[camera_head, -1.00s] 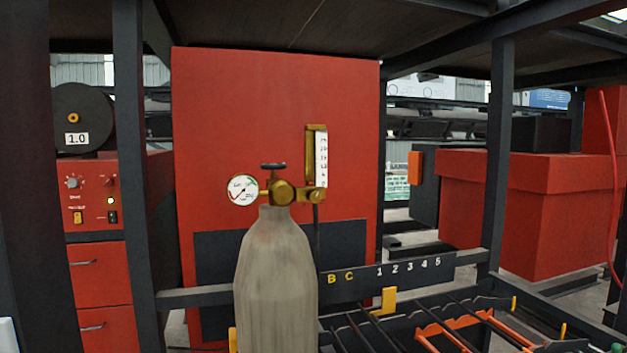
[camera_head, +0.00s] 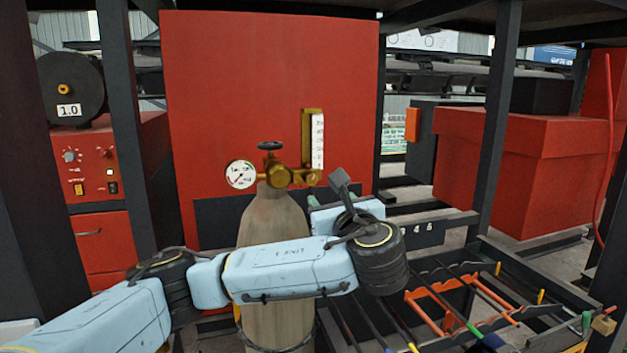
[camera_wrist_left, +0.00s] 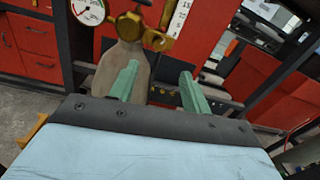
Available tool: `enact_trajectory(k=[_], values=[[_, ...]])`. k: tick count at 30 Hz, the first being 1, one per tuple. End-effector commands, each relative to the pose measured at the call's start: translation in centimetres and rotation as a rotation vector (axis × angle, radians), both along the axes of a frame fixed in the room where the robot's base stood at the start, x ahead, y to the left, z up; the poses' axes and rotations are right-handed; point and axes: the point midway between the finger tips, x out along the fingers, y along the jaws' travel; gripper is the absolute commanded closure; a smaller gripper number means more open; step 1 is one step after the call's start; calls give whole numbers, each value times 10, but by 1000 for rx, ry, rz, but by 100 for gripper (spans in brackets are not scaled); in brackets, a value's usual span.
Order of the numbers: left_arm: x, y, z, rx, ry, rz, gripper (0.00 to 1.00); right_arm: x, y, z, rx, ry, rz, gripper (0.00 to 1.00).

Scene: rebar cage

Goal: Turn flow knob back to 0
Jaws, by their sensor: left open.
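The brass flow knob (camera_head: 313,177) sits at the foot of the flow meter (camera_head: 313,140), right of the brass regulator (camera_head: 277,176) on a grey gas cylinder (camera_head: 262,220). The knob also shows in the left wrist view (camera_wrist_left: 158,42), ahead of my fingertips and apart from them. The meter's reading is too small to tell. My left gripper (camera_wrist_left: 160,76) is open and empty, its two green fingers pointing toward the cylinder neck and knob. In the head view my left arm crosses in front of the cylinder, its hand just below and right of the knob.
A round gauge (camera_head: 241,175) and a black handwheel (camera_head: 270,146) flank the regulator. A red panel (camera_head: 230,80) stands behind. Dark frame posts (camera_head: 497,125) stand on both sides. A rack with orange and dark bars (camera_head: 455,300) lies low at right.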

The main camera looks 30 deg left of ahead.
Motion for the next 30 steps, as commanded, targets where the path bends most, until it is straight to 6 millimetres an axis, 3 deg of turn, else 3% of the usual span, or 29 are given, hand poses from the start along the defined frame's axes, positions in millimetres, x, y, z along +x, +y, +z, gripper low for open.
enact_trajectory(k=[15,21,30], values=[[67,75,1,-6,1,7,52,-3,2,23,2,5,-1,100],[82,89,0,-7,0,2,52,-3,3,28,4,5,-2,100],[86,92,-1,-7,0,1,52,-3,3,28,4,6,-1,100]])
